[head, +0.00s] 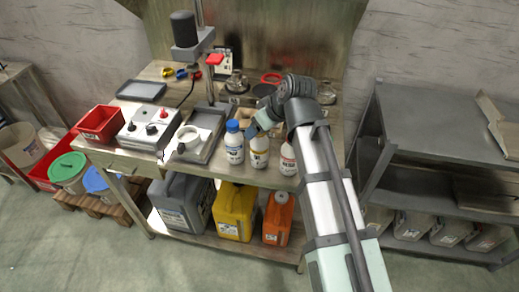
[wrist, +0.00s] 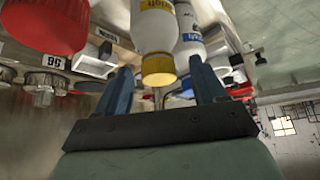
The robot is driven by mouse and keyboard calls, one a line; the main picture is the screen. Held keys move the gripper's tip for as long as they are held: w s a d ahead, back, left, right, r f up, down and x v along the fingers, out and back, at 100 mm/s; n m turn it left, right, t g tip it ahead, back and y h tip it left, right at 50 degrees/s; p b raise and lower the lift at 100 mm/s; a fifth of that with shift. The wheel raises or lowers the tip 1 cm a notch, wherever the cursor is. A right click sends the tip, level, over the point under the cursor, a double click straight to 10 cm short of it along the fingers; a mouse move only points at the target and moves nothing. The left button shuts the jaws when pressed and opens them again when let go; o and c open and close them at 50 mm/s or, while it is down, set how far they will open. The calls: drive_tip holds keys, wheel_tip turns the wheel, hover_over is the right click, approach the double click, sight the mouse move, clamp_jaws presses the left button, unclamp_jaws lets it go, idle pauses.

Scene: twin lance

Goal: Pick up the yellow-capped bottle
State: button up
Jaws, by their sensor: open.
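The yellow-capped bottle (head: 259,152) is white with a yellow label band and stands upright on the workbench, between a blue-capped bottle (head: 234,143) and a red-capped bottle (head: 288,158). The wrist view looks tilted over, so the exact depth is hard to tell.
The neighbouring bottles stand close on either side; a large red cap (wrist: 45,22) fills the wrist view's upper left. Glassware (head: 237,82) stands behind. A metal shelf (head: 430,120) stands right.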

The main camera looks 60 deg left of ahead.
drive_tip(key=shift+x, duration=1.55)
clamp_jaws()
